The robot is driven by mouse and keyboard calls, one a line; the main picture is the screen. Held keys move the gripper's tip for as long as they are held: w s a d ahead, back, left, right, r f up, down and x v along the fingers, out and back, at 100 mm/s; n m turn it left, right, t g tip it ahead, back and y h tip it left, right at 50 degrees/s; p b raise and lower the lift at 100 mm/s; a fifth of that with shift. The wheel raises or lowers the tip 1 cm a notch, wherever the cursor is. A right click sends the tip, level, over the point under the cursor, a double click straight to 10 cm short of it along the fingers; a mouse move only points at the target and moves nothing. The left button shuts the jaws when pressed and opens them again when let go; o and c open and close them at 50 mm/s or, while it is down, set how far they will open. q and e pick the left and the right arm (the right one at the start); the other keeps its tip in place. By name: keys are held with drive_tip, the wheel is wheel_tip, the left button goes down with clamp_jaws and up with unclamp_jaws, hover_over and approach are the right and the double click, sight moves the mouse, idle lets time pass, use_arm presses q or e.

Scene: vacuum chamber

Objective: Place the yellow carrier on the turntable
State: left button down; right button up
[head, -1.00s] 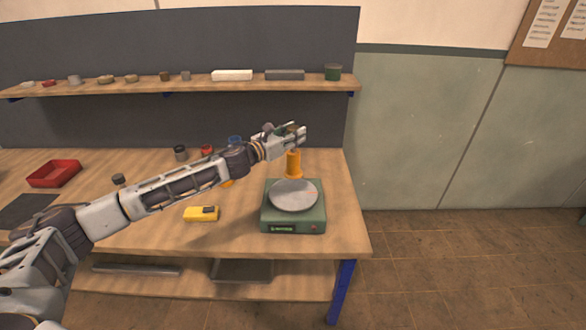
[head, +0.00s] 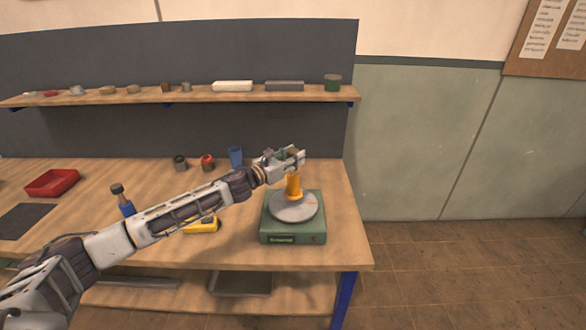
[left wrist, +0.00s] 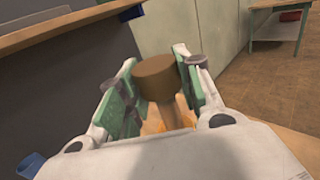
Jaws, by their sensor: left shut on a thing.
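The yellow carrier (head: 293,187) is an orange-yellow upright cylinder with a wider foot and a brown knob on top. The turntable (head: 281,211) is a round grey disc on a green base. My left gripper (head: 294,158) is shut on the carrier's upper part. The carrier's foot is over the back half of the disc; I cannot tell whether it touches. In the left wrist view the brown knob (left wrist: 157,76) stands between the green-padded fingers, with some orange (left wrist: 178,118) below. My right gripper is not in view.
A yellow meter (head: 203,225) lies left of the turntable, partly behind my arm. A blue-handled tool (head: 124,204), a red tray (head: 52,182), and a blue cup (head: 236,156) are on the bench. A shelf (head: 210,96) with small parts runs behind.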

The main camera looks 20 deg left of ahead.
sight(293, 173)
use_arm(q)
drive_tip(key=shift+f, duration=1.2)
drive_tip(key=shift+f+b, duration=0.3)
drive_tip(key=shift+f, duration=0.45)
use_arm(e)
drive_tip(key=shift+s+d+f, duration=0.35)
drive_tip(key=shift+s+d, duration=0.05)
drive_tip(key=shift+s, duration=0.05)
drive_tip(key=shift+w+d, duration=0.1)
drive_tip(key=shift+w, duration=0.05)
use_arm(q)
drive_tip(key=shift+f, duration=0.15)
drive_tip(key=c, duration=1.2)
unclamp_jaws()
drive_tip(key=shift+f, duration=0.1)
drive_tip(key=shift+c, duration=0.2)
drive_tip(key=shift+o, duration=1.3)
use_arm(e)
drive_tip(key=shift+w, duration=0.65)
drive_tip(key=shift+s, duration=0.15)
